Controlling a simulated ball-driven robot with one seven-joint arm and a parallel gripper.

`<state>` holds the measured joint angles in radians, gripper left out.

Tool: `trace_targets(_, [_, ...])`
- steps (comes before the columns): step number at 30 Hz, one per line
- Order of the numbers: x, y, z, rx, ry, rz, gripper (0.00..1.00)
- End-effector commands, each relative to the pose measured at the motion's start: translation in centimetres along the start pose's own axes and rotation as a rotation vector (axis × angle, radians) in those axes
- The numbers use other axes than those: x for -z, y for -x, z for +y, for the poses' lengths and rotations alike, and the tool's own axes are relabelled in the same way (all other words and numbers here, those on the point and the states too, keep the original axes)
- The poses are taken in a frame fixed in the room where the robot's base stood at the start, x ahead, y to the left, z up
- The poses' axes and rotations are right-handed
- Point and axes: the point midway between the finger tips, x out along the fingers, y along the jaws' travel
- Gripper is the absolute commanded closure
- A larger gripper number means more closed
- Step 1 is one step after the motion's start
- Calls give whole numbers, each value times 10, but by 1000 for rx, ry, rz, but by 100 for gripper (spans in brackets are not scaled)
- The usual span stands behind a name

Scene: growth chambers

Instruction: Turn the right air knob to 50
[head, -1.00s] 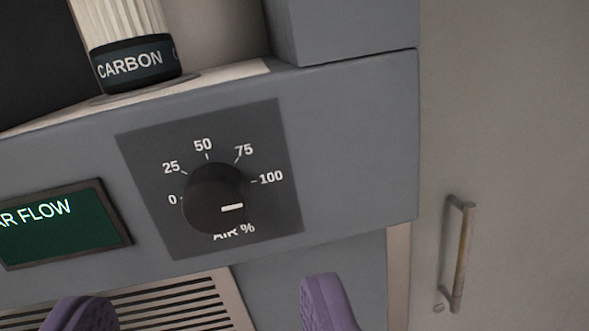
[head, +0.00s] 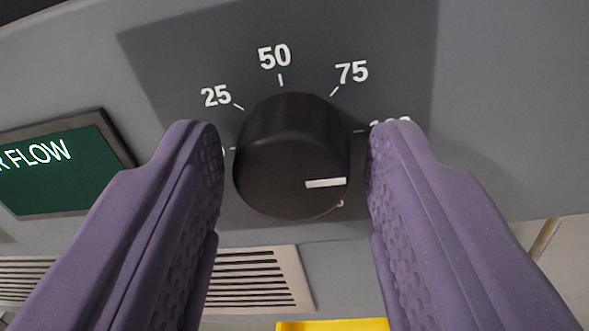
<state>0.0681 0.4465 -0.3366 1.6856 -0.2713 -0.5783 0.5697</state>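The black air knob (head: 290,150) sits on a dark dial plate (head: 190,50) in the middle of the head view. Its white pointer mark (head: 325,183) lies at the lower right of its face, pointing right, near the 100 side. The labels 25, 50 and 75 show above the knob; 50 is at the top. The 0 and 100 labels are partly or wholly hidden by my fingers. My gripper (head: 295,155) is open, with one purple finger on each side of the knob. A narrow gap shows on both sides, so the fingers appear not to press on it.
A green display (head: 50,165) reading FLOW is at the left. A slotted vent (head: 250,280) lies below the panel. A yellow thing (head: 335,325) shows at the bottom edge. The grey panel is clear on the right.

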Motion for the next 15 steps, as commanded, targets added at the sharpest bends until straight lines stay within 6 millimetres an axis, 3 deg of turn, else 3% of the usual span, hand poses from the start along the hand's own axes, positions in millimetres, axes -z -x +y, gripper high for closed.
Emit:
trace_targets(1, [0,0,0,0,0,0,65])
trace_targets(5, [0,0,0,0,0,0,94])
trace_targets(15, [-2,0,0,0,46,-2,94])
